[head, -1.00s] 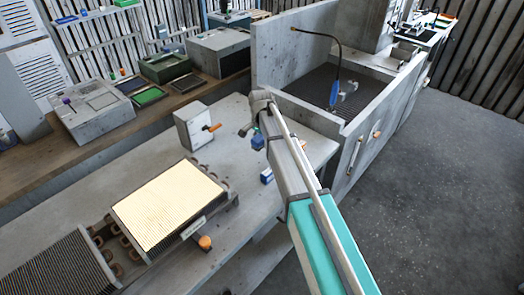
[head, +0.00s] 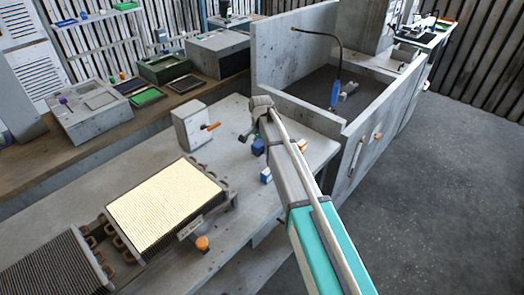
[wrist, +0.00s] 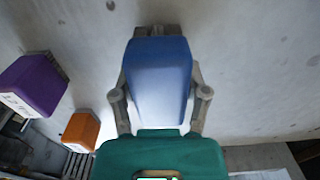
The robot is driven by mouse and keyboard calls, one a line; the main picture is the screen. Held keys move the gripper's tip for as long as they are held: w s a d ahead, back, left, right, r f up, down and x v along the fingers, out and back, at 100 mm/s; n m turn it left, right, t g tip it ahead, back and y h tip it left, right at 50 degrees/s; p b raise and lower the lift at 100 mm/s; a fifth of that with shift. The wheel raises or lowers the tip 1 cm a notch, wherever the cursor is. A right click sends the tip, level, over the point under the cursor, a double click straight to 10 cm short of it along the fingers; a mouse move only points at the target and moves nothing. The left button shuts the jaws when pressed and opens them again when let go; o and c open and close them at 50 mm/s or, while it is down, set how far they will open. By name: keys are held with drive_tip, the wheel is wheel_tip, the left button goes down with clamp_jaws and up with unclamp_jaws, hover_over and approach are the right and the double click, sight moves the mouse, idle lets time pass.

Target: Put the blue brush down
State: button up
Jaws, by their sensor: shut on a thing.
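My gripper (wrist: 160,95) is shut on the blue brush (wrist: 158,70), whose blue block-shaped body lies between the two fingers in the wrist view. In the head view the blue brush (head: 258,147) shows just left of my arm, over the right part of the grey bench (head: 225,155). My arm partly hides the gripper there. I cannot tell whether the brush touches the bench.
A blue-and-white block (head: 266,176) stands close by on the bench. A grey box with an orange handle (head: 192,125) is to the left, and a finned coil unit (head: 165,207) is in front. A walled basin (head: 320,90) is behind. Purple (wrist: 35,85) and orange (wrist: 81,131) blocks show in the wrist view.

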sight(261, 141)
drive_tip(key=shift+f, duration=0.15)
drive_tip(key=shift+f, duration=0.1)
drive_tip(key=o, duration=1)
drive_tip(key=shift+r, duration=0.2)
wheel_tip(261, 141, up, 12)
drive_tip(key=p, duration=1.2)
idle(0.7)
